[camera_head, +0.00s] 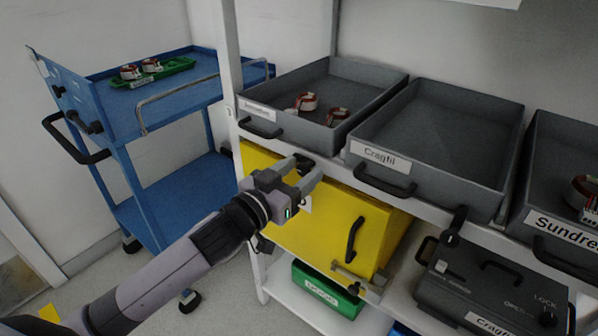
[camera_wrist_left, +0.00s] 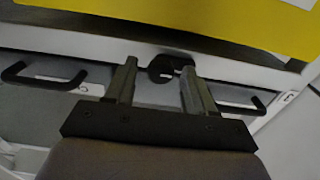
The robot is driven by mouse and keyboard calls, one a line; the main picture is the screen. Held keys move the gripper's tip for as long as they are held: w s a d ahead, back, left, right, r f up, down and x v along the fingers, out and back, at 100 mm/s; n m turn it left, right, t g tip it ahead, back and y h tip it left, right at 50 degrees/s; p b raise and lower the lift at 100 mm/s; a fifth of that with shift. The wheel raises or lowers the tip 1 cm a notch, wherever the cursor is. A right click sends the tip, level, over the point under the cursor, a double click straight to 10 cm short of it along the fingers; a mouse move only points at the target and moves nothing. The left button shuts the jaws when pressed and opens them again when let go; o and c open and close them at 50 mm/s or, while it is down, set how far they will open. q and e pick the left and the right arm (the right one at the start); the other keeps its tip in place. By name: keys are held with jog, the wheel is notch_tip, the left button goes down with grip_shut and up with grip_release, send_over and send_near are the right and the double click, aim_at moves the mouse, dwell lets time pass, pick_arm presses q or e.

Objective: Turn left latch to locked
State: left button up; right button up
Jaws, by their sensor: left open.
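The left latch (camera_head: 304,162) is a small black piece on the white shelf edge, above the yellow cabinet front (camera_head: 330,222). In the left wrist view the dark latch (camera_wrist_left: 166,68) shows between and just beyond the fingertips. My left gripper (camera_head: 302,174) is open and reaches up to the latch; in the left wrist view its two fingers (camera_wrist_left: 160,80) stand on either side of it. Whether they touch it I cannot tell. The gripper partly hides the latch in the head view. A second black latch (camera_head: 455,222) sits farther right on the shelf edge. My right gripper is not in view.
Grey drawer trays (camera_head: 430,125) stand above the shelf edge, with black handles sticking out. The yellow cabinet has a black handle (camera_head: 355,238). A dark case (camera_head: 490,285) is at the lower right. A blue cart (camera_head: 110,125) stands at left. A green box (camera_head: 325,293) lies below.

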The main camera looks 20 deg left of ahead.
pick_arm(q)
jog(key=shift+w+d, duration=0.1)
jog(key=shift+w, duration=0.05)
jog(key=c, duration=1)
